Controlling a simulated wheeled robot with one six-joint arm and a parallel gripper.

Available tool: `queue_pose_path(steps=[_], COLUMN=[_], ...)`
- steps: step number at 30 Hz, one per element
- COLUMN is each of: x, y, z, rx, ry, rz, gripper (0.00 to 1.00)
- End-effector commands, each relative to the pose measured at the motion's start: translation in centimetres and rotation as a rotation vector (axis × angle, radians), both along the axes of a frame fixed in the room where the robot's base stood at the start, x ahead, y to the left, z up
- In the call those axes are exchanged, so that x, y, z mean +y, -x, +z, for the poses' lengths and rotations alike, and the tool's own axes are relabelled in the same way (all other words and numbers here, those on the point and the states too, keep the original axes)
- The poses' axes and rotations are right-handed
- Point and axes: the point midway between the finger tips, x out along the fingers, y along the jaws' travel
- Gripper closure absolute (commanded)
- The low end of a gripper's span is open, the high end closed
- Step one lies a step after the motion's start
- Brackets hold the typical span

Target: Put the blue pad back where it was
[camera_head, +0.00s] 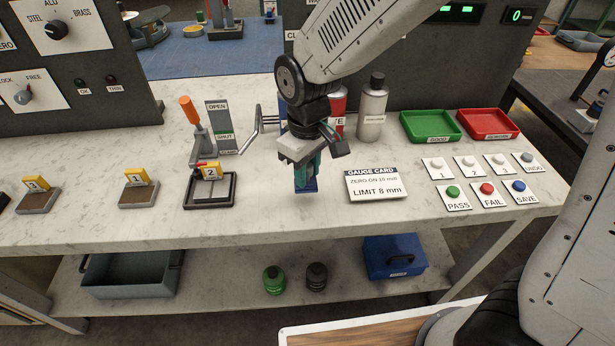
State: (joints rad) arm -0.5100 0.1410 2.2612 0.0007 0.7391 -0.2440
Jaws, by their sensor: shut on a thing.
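My gripper (306,172) points down over the middle of the bench, between the black tray and the gauge card. Its teal fingers are shut on the blue pad (306,188), whose lower part shows beneath them. The fingers hide the pad's upper part. The pad is at or just above the bench top; I cannot tell whether it touches. A blue upright part (283,112) shows behind my gripper, mostly hidden by the arm.
A gauge card (376,186) lies close on the right. A black tray (209,190) with a yellow "2" tag is on the left. A grey bottle (372,108) and a red container (338,112) stand behind. Green (431,126) and red (489,123) trays sit at the back right.

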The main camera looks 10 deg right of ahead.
Motion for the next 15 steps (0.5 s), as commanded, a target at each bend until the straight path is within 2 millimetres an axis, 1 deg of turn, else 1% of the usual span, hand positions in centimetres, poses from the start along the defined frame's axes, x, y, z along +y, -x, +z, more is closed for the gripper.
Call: queue_pose_path(steps=[1,5,8,12,15], x=[-0.1,-0.2,-0.2,-0.2,-0.1], y=[-0.6,-1.0,-1.0,-1.0,-1.0], z=[-0.1,-0.3,-1.4,-3.3,-3.7], rx=[0.001,0.001,0.003,0.004,0.0], ry=[0.001,0.001,0.001,0.002,0.0], rz=[-0.003,-0.001,-0.001,-0.001,-0.001], gripper=[0.93,0.93,0.93,0.93,0.93])
